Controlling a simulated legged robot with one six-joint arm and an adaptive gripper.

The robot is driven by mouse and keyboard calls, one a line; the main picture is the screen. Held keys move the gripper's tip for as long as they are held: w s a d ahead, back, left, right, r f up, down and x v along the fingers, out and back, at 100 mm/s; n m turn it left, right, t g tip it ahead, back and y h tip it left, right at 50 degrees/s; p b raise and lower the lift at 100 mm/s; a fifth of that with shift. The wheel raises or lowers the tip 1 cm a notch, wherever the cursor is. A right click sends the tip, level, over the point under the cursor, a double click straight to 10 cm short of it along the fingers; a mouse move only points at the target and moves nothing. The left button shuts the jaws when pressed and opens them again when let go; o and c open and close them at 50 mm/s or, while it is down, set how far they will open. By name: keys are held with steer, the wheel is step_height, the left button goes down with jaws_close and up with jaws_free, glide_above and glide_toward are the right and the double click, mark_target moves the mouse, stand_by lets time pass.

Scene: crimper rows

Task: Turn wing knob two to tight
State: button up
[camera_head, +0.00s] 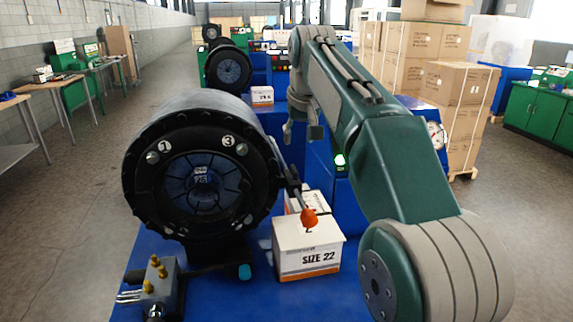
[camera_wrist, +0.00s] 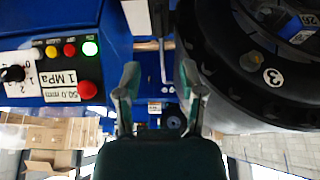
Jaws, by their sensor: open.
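The large black crimper head (camera_head: 132,190) stands on the blue bench in the head view. Its face carries the white numbers 1 and 3; I see no number 2 there. A metal block (camera_head: 165,292) at its lower left bears several small brass knobs (camera_head: 154,261). I cannot tell which part is wing knob two. My gripper (camera_head: 303,128) hangs at upper right of the crimper head, well apart from the block. In the wrist view, my gripper (camera_wrist: 160,100) is open with nothing between its fingers.
A lever with an orange ball (camera_head: 309,217) stands beside the crimper, near a SIZE 22 box (camera_head: 300,250). A blue control panel with coloured buttons (camera_wrist: 88,90) is left of the fingers in the wrist view. The bench front (camera_head: 220,305) is mostly clear.

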mark_target(294, 168)
steer(key=x, duration=1.1)
steer(key=shift+w+r, duration=0.1)
steer(key=shift+w, duration=0.1)
jaws_close()
